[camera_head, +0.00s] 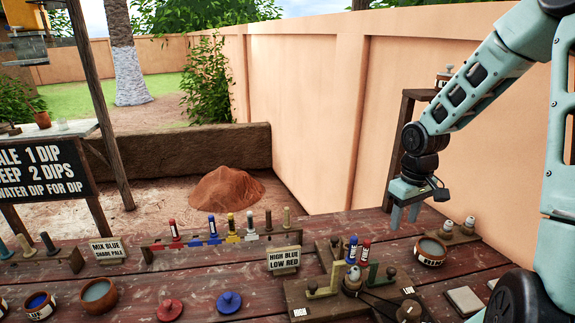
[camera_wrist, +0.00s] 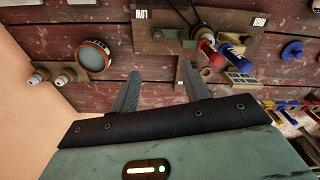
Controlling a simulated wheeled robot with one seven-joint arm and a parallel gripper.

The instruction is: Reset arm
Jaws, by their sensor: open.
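My gripper (camera_head: 404,214) hangs over the right back part of the dark red plank table (camera_head: 215,270), pointing down. Its two fingers are apart with nothing between them. In the wrist view the open fingers (camera_wrist: 158,92) show above bare planks. A wooden stand with a red tube (camera_head: 364,252) and a blue tube (camera_head: 351,249) is left of and nearer than the gripper; the tubes also show in the wrist view, red (camera_wrist: 212,53) and blue (camera_wrist: 231,51). A round bowl (camera_head: 431,250) sits just right of the gripper.
A "HIGH BLUE LOW RED" sign (camera_head: 284,260) and a rack of coloured tubes (camera_head: 212,237) stand left of the stand. Small pale-capped jars (camera_head: 469,223) stand at the right. A wooden post frame (camera_head: 396,140) and a tan wall (camera_head: 300,110) are close behind my arm.

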